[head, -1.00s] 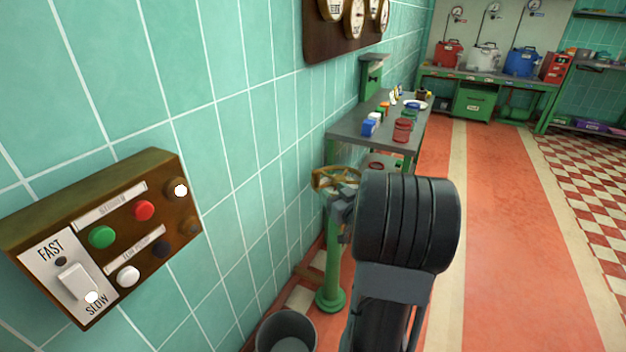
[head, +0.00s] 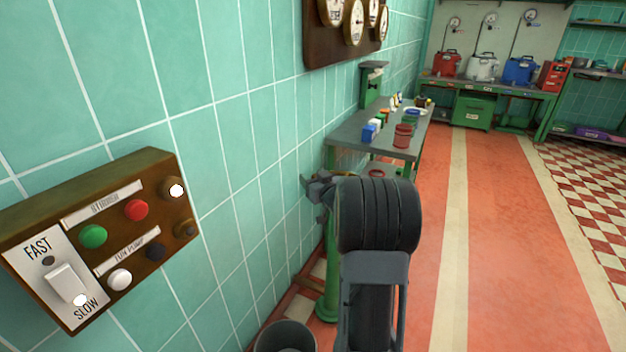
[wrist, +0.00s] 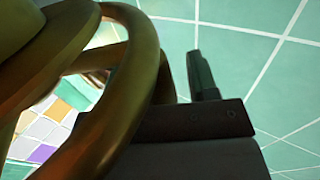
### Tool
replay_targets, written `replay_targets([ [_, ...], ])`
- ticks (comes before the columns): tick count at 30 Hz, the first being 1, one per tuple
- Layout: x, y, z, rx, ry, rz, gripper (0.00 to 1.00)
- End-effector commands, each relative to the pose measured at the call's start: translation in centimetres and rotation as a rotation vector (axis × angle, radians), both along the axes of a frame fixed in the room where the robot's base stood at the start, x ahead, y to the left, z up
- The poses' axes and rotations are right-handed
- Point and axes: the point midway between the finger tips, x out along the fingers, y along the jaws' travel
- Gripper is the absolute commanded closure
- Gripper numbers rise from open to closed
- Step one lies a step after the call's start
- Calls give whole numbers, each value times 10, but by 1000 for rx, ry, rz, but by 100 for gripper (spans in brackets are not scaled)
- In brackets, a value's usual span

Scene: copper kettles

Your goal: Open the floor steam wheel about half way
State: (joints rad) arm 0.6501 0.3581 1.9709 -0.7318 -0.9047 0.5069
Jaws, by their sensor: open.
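The floor steam wheel is a brass handwheel on a green floor pedestal (head: 328,292). In the head view my arm hides most of the wheel, and only a bit of brass (head: 346,176) shows above it. In the wrist view its thick brass rim (wrist: 133,95) fills the left side, very close to the camera. My gripper (head: 314,187) is open at the wheel's left side, near the wall. One dark finger (wrist: 203,76) shows right of the rim; the other is hidden. I cannot tell whether the rim lies between the fingers or touches them.
The tiled wall (head: 250,150) runs close along the left, with a brown switch box (head: 130,205) on it. A bucket (head: 286,338) stands before the pedestal. A grey-topped table (head: 350,140) with jars stands behind. The red floor (head: 510,230) to the right is clear.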

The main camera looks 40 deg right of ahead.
Motion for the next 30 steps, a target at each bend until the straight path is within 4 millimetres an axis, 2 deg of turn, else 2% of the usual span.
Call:
replay_targets([
  [4, 0, 0, 0, 0, 0, 0, 47],
  [21, 0, 0, 0, 0, 0, 0, 100],
  [30, 0, 4, 1, 0, -1, 18, 100],
])
